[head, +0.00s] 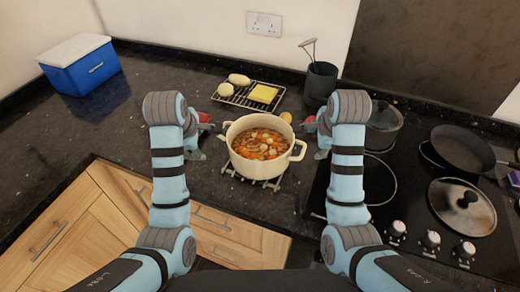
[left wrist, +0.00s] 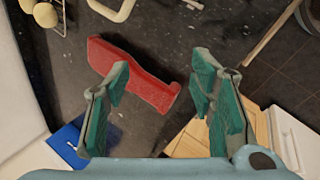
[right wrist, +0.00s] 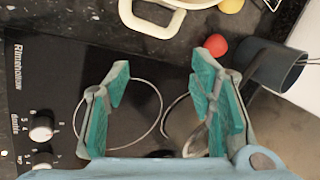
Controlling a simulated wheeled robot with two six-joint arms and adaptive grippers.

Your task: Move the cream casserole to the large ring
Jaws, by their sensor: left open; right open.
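The cream casserole (head: 231,152), filled with orange-brown stew, stands upright on a wire trivet (head: 231,173) on the dark counter, left of the hob. One of its loop handles (right wrist: 150,24) shows at the top of the right wrist view. My left gripper (head: 198,151) is open beside the pot's left side, apart from its handle. My right gripper (head: 318,152) is open beside its right side, also apart. Both are empty. A bare ring (head: 392,183) is marked on the front left of the hob, partly hidden by my right arm; it also shows in the right wrist view (right wrist: 160,108).
A dark utensil pot (head: 319,82) and a food rack (head: 238,98) stand behind. A red object (left wrist: 135,78) lies near my left gripper. A blue box (head: 85,72) sits far left.

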